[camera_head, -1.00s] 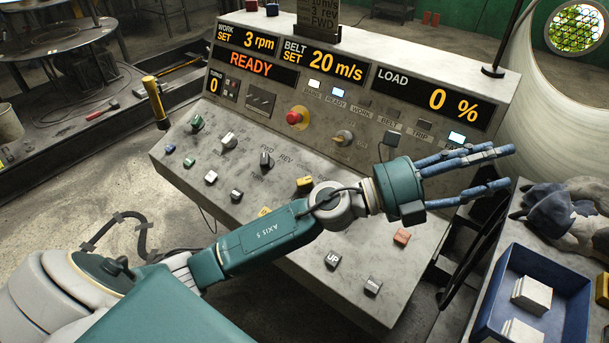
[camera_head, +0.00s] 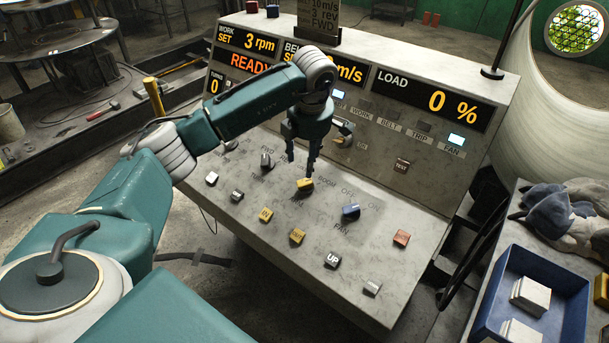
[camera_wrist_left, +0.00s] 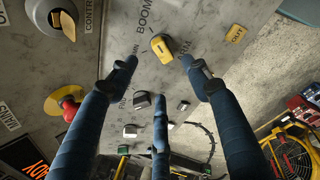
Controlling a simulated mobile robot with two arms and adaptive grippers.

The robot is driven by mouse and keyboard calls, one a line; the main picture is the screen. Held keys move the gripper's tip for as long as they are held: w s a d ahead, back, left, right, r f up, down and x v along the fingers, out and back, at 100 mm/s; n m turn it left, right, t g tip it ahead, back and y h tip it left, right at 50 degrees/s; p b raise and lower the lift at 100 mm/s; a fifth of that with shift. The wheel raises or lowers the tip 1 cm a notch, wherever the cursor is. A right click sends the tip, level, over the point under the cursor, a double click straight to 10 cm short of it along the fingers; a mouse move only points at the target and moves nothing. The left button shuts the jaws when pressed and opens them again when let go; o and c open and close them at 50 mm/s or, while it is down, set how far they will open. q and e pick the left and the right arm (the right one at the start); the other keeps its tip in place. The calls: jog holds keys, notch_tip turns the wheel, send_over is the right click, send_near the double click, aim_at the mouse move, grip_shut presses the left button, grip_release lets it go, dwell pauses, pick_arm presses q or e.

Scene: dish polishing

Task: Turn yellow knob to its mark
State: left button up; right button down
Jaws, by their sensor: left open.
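The yellow knob (camera_head: 305,185) sits on the sloping panel of the control console, beside the lettering BOOM. My left gripper (camera_head: 301,166) points down just above it, fingers spread. In the left wrist view the yellow knob (camera_wrist_left: 163,46) lies beyond the fingertips, between the two outer blue fingers and in line with the middle one. The gripper (camera_wrist_left: 160,72) is open and holds nothing. A pale line shows on the knob's top. I cannot tell whether any finger touches the knob, nor which mark it points at. My right gripper is out of view.
Close by on the panel are a blue knob (camera_head: 351,211), a black knob (camera_head: 266,160) and yellow push buttons (camera_head: 297,235). The red mushroom button (camera_wrist_left: 70,106) shows in the left wrist view. A blue tray (camera_head: 483,318) with white blocks stands at right.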

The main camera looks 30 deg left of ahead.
aim_at(304, 179)
pick_arm(q)
jog(key=p+x, duration=0.2)
jog(key=x, duration=0.5)
jog(key=shift+f, duration=0.25)
jog(key=shift+w+f, duration=0.15)
jog(key=shift+f, duration=0.5)
jog(key=c, duration=1.2)
